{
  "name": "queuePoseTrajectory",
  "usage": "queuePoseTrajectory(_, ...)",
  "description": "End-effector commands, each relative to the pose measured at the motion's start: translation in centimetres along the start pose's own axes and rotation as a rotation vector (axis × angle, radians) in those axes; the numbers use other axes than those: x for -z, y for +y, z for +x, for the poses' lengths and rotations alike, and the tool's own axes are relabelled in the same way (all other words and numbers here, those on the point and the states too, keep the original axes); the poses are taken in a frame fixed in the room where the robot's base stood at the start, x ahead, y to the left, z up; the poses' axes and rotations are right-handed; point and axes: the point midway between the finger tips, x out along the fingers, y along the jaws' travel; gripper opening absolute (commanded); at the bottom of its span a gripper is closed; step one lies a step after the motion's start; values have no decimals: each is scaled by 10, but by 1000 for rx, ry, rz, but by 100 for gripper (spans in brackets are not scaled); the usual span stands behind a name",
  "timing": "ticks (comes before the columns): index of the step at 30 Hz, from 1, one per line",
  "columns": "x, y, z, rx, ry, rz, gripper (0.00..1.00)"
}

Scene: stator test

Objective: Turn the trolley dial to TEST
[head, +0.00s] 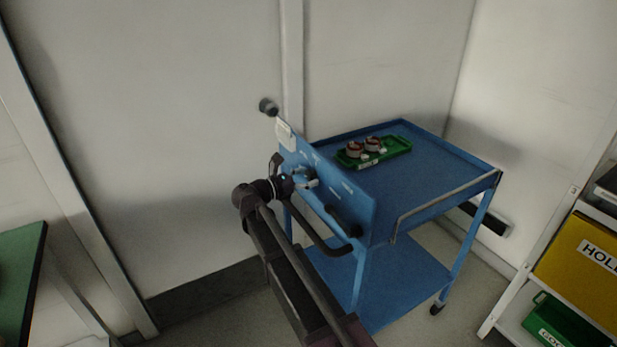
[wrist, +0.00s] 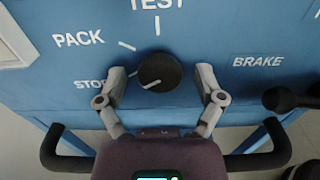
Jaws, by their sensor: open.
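The dial (wrist: 161,70) is a round black knob on the blue front panel of the trolley (head: 425,275). White labels STOP, PACK and TEST (wrist: 157,5) curve around it from lower left to top. The white mark on the knob points to the lower left, towards STOP (wrist: 91,85). My gripper (wrist: 161,76) is open, with one finger on each side of the dial. Whether the fingers touch it I cannot tell. In the head view my gripper (head: 306,178) is at the panel and the dial cannot be made out.
A black brake handle (wrist: 290,98) sits right of the dial, by the label BRAKE. A black push bar (wrist: 65,163) runs below. A green tray (head: 390,150) with copper-coloured round parts stands on the trolley top. A shelf with bins (head: 580,250) is at right.

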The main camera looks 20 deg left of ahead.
Motion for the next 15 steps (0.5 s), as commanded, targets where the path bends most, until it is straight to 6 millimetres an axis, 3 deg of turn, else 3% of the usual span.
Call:
queuePoseTrajectory(5, 0, 0, 0, 1, 0, 0, 87)
queuePoseTrajectory(8, 0, 0, 0, 1, 0, 0, 63)
queuePoseTrajectory(13, 0, 0, 1, 2, 0, 0, 13)
queuePoseTrajectory(14, 0, 0, 1, 2, 0, 0, 5)
queuePoseTrajectory(15, 0, 0, 1, 2, 0, 0, 5)
